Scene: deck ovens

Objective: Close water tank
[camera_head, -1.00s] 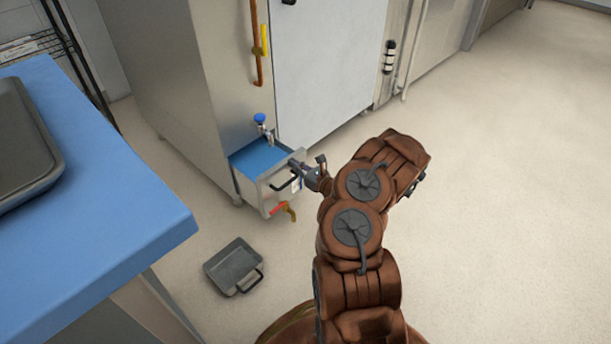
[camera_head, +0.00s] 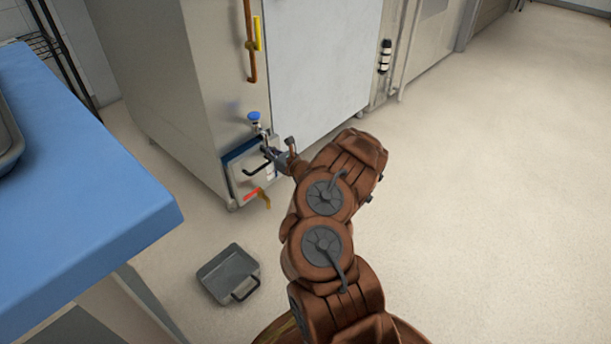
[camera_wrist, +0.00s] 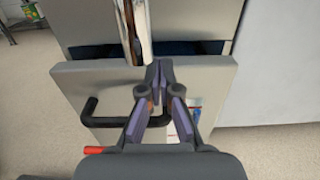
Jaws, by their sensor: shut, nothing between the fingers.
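The water tank (camera_head: 252,183) is a metal drawer low in the oven cabinet's front, with a black handle and a red-handled tap below it. It stands only slightly out, with a narrow dark gap above its front. In the wrist view, the tank's front panel (camera_wrist: 80,77) spans the picture, with the black handle (camera_wrist: 92,112) left of and behind my fingers. My gripper (camera_wrist: 158,66) is shut and empty, its fingertips at the panel's top edge, just beside the metal spout (camera_wrist: 136,30). In the head view, my gripper (camera_head: 272,156) is at the tank front's upper right; contact is unclear.
A blue-handled tap (camera_head: 254,118) sits right above the tank. A grey pan (camera_head: 229,274) lies on the floor in front. A blue-topped table (camera_head: 90,190) stands at left. The floor on the right is clear.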

